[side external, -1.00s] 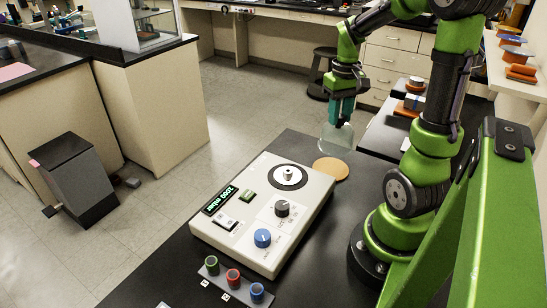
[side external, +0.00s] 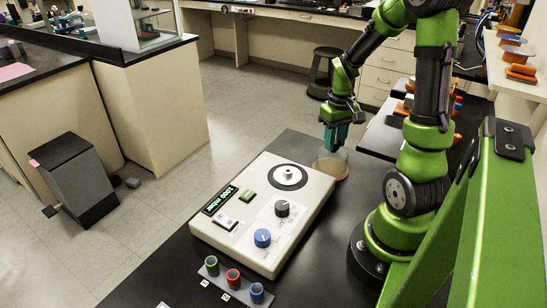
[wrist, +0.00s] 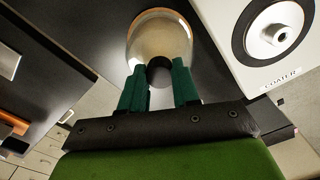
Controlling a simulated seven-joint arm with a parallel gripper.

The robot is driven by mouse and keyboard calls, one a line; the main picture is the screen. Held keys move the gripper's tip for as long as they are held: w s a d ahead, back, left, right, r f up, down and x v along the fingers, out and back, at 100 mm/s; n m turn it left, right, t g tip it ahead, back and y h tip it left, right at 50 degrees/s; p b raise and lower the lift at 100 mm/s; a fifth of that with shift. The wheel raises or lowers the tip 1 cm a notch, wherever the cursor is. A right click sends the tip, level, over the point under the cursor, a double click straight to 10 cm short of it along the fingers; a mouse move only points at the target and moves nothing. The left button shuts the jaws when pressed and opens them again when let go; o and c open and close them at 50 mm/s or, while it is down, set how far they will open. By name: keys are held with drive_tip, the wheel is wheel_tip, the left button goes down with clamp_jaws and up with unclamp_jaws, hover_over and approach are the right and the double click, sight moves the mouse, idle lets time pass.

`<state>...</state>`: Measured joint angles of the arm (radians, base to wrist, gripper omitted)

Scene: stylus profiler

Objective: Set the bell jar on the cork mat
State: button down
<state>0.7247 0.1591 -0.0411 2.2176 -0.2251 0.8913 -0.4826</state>
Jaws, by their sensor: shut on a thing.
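The clear glass bell jar (side external: 333,160) is upright at the far end of the bench, and my gripper (side external: 335,146) is shut on it from above. In the wrist view the bell jar (wrist: 160,42) is between the green fingers of my gripper (wrist: 159,82). The tan cork mat (side external: 343,175) is directly below the jar and mostly covered by it. I cannot tell whether the jar's rim touches the mat.
The cream coater unit (side external: 268,215) with its round black-ringed plate (side external: 288,177) stands just left of the mat. Several coloured jars (side external: 233,278) stand at its near end. Dark bench top is free around the mat.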

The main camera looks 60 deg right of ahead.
drive_tip(key=c, duration=0.8)
unclamp_jaws()
drive_tip(key=shift+f, duration=0.1)
wheel_tip(320, 180, up, 12)
drive_tip(key=a+r+t, duration=0.1)
drive_tip(key=a+t, duration=0.1)
drive_tip(key=a, duration=0.6)
drive_tip(key=a+r+n+t+y, duration=0.1)
drive_tip(key=a+r+t, duration=0.1)
drive_tip(key=a, duration=0.6)
drive_tip(key=w+a+r+n+t+y, duration=0.1)
drive_tip(key=a+t, duration=0.2)
drive_tip(key=a, duration=0.6)
drive_tip(key=shift+r, duration=0.2)
drive_tip(key=shift+d, duration=0.1)
